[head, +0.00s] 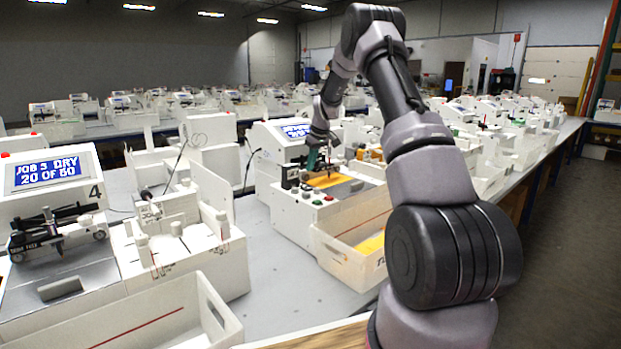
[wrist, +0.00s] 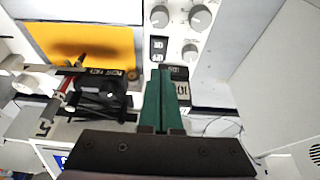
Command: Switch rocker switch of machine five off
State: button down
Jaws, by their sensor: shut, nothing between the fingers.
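Machine five (head: 296,208) stands in the middle of the head view, with a blue display and yellow sheet on its bed. A smaller black switch or label (wrist: 158,48) sits just beyond the tips. My gripper (wrist: 161,70) has green fingers, shut and empty, close over the panel. I cannot tell whether it touches the rocker, nor which way the rocker is tipped.
Grey knobs (wrist: 200,18) lie beyond the rocker, and the black pen carriage (wrist: 100,95) is to the left of the fingers. In the head view a white bin (head: 350,248) stands in front of machine five.

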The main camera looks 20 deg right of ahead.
aim_at(303, 186)
jog(key=v, duration=0.6)
jog(key=shift+r, duration=0.25)
jog(key=shift+d, duration=0.1)
jog(key=shift+w+a+r, duration=0.2)
jog(key=shift+w+a, duration=0.1)
jog(key=shift+w, duration=0.25)
jog(key=x, duration=1.4)
jog(key=shift+s+d+f, duration=0.1)
jog(key=shift+s, duration=0.25)
